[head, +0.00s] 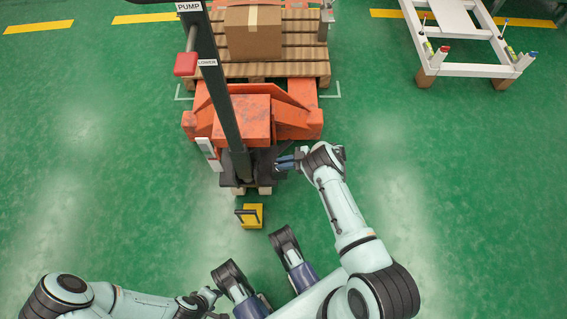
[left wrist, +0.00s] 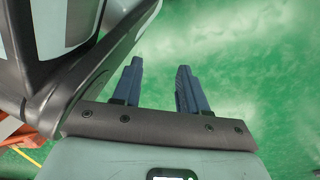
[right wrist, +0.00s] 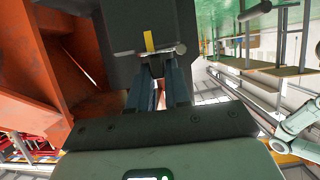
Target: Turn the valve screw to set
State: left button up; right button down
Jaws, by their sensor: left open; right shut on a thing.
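The orange pallet truck (head: 242,118) stands ahead with a dark upright post labelled PUMP and LOWER. My right gripper (head: 283,162) reaches to the dark block at the base of this post. In the right wrist view its fingers (right wrist: 160,72) are shut at a small silver crossbar (right wrist: 174,49), which I take for the valve screw, with a yellow mark (right wrist: 149,41) on the dark block beside it. The fingers hide most of the gripped part. My left gripper (left wrist: 159,85) is open and empty over bare green floor, far from the truck.
A cardboard box (head: 253,33) sits on a wooden pallet (head: 300,68) on the truck's forks. A yellow block with a dark handle (head: 251,215) is on the floor before the truck. A white frame (head: 468,70) stands at upper right.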

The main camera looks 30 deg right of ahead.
jog(key=shift+d+f, duration=0.1)
jog(key=c, duration=1.2)
grip_release()
jog(key=shift+o, duration=0.2)
pick_arm(q)
jog(key=w+r+t+p, duration=0.2)
jog(key=w+r, duration=0.2)
jog(key=w, duration=0.1)
jog(key=shift+d+p, duration=0.35)
pick_arm(e)
jog(key=v, duration=1.3)
jog(key=shift+d, duration=0.1)
